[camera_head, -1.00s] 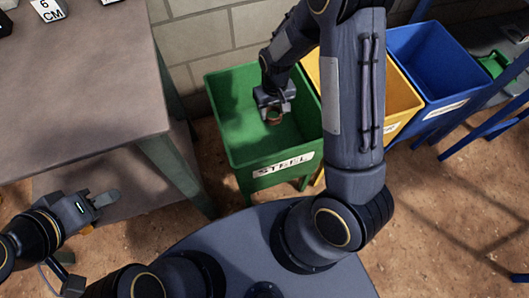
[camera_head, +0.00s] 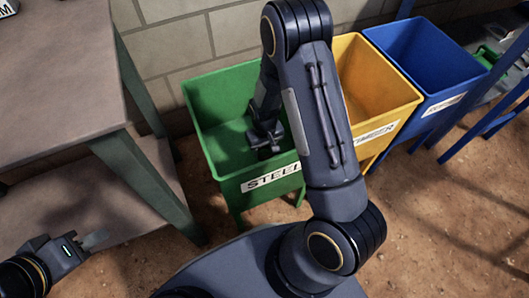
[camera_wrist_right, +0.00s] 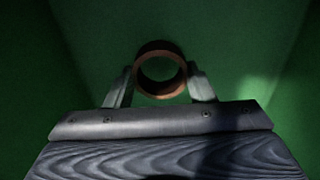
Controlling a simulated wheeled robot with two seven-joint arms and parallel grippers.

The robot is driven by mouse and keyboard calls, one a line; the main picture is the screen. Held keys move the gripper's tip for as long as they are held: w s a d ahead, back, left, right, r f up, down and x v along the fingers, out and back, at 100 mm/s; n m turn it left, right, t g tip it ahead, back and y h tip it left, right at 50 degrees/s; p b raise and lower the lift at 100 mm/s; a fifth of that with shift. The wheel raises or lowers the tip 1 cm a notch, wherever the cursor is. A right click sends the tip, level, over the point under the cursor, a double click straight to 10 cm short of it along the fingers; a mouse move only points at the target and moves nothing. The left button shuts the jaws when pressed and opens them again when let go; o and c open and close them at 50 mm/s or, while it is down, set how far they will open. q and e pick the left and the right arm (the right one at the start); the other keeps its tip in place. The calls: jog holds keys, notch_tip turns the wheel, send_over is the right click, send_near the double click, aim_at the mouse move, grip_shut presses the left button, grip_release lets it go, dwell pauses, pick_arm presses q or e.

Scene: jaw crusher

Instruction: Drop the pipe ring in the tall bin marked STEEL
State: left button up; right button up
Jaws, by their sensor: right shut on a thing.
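The pipe ring (camera_wrist_right: 160,91) is a short brown-orange ring, seen in the right wrist view between the two fingers of my right gripper (camera_wrist_right: 160,84). The gripper is shut on it. In the head view my right gripper (camera_head: 265,146) is inside the mouth of the green bin marked STEEL (camera_head: 238,182), and the ring is hidden or too dark to make out there. Green walls surround the ring in the wrist view. My left gripper (camera_head: 92,242) is at the lower left, away from the bins; its finger gap is not clear.
A yellow bin (camera_head: 372,95), its label partly hidden by my right arm, stands right of the green bin. A blue bin (camera_head: 430,60) is beyond it. A table (camera_head: 60,80) stands at the left. Brown floor (camera_head: 440,220) is open at the lower right.

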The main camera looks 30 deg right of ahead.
jog(key=shift+f, duration=0.85)
jog(key=shift+f, duration=0.15)
jog(key=o, duration=1.1)
